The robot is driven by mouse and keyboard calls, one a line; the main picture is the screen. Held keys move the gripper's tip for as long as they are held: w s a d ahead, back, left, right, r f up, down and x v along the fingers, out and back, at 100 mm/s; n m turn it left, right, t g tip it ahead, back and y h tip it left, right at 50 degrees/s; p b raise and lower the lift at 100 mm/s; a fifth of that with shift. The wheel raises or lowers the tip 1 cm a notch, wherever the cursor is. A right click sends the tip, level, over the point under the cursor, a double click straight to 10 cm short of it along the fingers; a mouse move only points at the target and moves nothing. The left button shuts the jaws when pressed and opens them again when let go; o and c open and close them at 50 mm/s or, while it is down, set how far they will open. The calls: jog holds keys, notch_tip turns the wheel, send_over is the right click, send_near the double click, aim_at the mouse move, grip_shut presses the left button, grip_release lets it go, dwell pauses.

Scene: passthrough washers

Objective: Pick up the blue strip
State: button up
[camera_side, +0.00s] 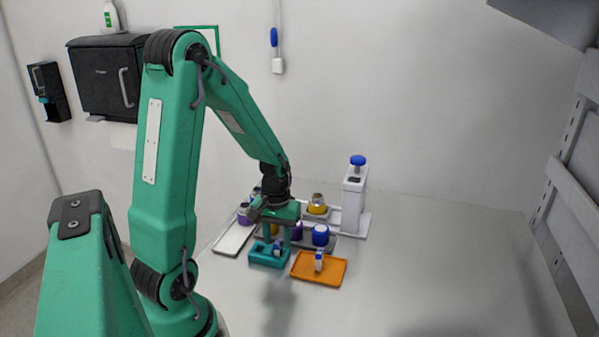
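A small blue-and-white piece (278,247) stands in a teal tray (257,261). A similar upright blue-and-white piece (319,260) stands on an orange tray (335,273). At this size I cannot tell which of them is the blue strip. My gripper (277,242) points down over the teal tray, its two teal fingers apart on either side of the piece there. A gap shows between the fingers and that piece. The finger ends are partly lost against the tray of the same colour.
A white tray (233,238) lies left of the teal tray. Behind stand a blue-lidded jar (321,235), a yellow jar (317,206), purple jars and a tall white dispenser (354,197) with a blue knob. The table is clear to the right.

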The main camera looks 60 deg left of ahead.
aim_at(278, 241)
grip_shut()
jog(key=shift+r, duration=0.1)
jog(key=shift+r, duration=0.6)
notch_tip(278, 241, up, 3)
jog(key=shift+f, duration=0.1)
jog(key=d+r, duration=0.6)
jog(key=d, duration=0.5)
jog(key=shift+d+r, duration=0.35)
jog(key=shift+r, duration=0.05)
jog(key=shift+w+a, duration=0.1)
jog(key=shift+w, duration=0.05)
